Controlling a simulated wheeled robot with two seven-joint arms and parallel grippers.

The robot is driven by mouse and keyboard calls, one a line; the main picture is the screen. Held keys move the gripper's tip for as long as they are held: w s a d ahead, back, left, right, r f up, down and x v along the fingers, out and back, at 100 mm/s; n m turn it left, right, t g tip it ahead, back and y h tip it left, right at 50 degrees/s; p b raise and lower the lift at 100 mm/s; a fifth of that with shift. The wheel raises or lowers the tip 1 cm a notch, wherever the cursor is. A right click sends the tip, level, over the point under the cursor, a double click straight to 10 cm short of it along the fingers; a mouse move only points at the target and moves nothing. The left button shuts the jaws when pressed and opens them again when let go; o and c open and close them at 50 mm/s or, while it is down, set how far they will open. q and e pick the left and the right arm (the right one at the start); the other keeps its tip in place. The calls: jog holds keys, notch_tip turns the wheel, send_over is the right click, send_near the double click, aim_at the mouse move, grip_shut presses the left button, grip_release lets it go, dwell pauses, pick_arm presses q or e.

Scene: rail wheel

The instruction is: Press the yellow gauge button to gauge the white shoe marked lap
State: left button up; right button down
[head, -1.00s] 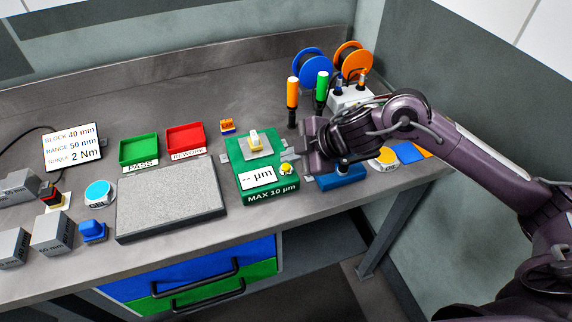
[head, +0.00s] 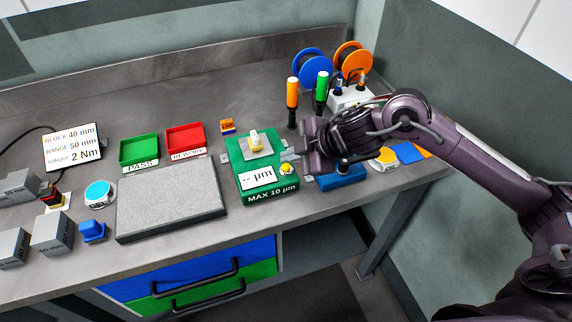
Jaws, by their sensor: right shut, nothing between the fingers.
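The green gauge (head: 270,196) stands right of the grey plate, with a display reading "-- µm" and the label "MAX 10 µm". Its yellow button (head: 287,169) sits at the right of the display. A small whitish shoe (head: 254,138) stands on the gauge's light plate; any marking on it is too small to read. My right gripper (head: 291,155) is shut and empty, its tip just above and behind the yellow button, apart from it as far as I can tell. My left gripper is out of view.
A green PASS tray (head: 139,149) and a red REWORK tray (head: 185,138) stand behind the grey plate (head: 172,198). An orange block (head: 227,126) sits behind the gauge. Orange and green-handled drivers (head: 292,92) stand behind my right gripper. Grey blocks (head: 52,231) are at left.

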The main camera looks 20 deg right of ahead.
jog(key=shift+f, duration=0.15)
jog(key=shift+f, duration=0.25)
jog(key=shift+f+b, duration=0.45)
jog(key=shift+f, duration=0.1)
dwell(0.9)
jog(key=shift+r, duration=0.1)
jog(key=shift+r+p, duration=0.85)
jog(key=shift+p, duration=0.15)
notch_tip(320, 180, up, 5)
jog(key=p, duration=0.5)
